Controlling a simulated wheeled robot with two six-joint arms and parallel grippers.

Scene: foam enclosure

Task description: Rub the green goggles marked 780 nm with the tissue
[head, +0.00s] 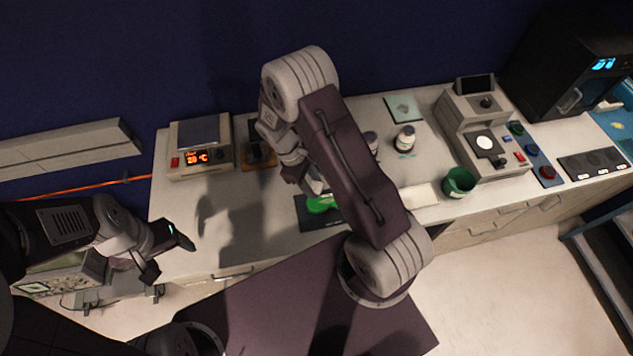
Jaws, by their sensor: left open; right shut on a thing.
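The green goggles (321,204) lie on a dark mat (310,222) near the front of the bench. Any 780 nm marking is too small to read. My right gripper (315,187) points down just above and behind the goggles, shut on a small pale thing that looks like the tissue. My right arm hides part of it, and I cannot tell whether it touches the goggles. My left gripper (167,256) is open and empty, in front of the bench's left end.
A device reading in °C (200,150) stands at the back left. Right of the mat are a pale flat block (418,195), a green cup (459,182), a white jar (404,138) and a grey instrument (482,130). The bench left of the mat is clear.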

